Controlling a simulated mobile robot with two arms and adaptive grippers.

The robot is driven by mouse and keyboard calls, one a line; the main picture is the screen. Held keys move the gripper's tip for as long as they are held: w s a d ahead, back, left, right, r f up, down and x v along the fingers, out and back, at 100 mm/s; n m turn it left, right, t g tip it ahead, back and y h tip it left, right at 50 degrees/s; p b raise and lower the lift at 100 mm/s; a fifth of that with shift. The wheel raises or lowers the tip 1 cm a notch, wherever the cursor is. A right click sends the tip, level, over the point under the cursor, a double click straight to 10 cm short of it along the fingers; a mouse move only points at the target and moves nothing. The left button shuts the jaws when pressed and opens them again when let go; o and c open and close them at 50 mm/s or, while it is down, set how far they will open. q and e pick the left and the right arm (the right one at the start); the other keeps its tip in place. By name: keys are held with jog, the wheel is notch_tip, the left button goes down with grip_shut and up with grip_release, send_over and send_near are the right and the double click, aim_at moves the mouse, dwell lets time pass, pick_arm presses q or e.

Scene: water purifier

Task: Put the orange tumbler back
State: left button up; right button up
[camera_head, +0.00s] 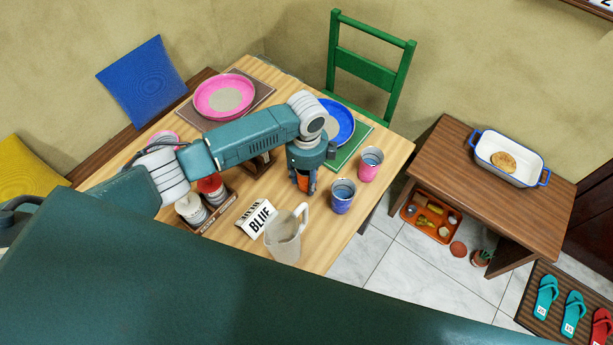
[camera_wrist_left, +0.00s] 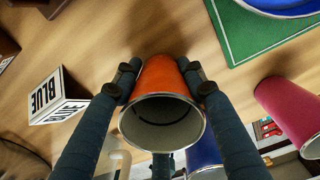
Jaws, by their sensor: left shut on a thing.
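The orange tumbler (camera_head: 303,184) is between the fingers of my left gripper (camera_head: 304,189) over the wooden table (camera_head: 336,233). In the left wrist view the tumbler (camera_wrist_left: 160,75) shows its open mouth toward the camera, with the dark fingers of the gripper (camera_wrist_left: 164,82) shut on both its sides. I cannot tell whether its base touches the table. A blue tumbler (camera_head: 342,196) and a pink tumbler (camera_head: 370,164) stand just right of the gripper. My right gripper is not in view.
A lettered block (camera_head: 258,217) and a clear pitcher (camera_head: 284,238) stand near the table's front edge. A caddy with jars (camera_head: 192,209) is on the left. A blue plate (camera_head: 339,121) on a green mat and a pink plate (camera_head: 224,97) lie farther back.

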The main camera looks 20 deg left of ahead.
pick_arm(q)
jog(key=shift+f, duration=0.2)
jog(key=o, duration=1.3)
jog(key=shift+r, duration=0.1)
jog(key=shift+r, duration=0.25)
notch_tip(320, 180, up, 12)
jog(key=shift+f+b, duration=0.1)
jog(key=shift+b, duration=0.85)
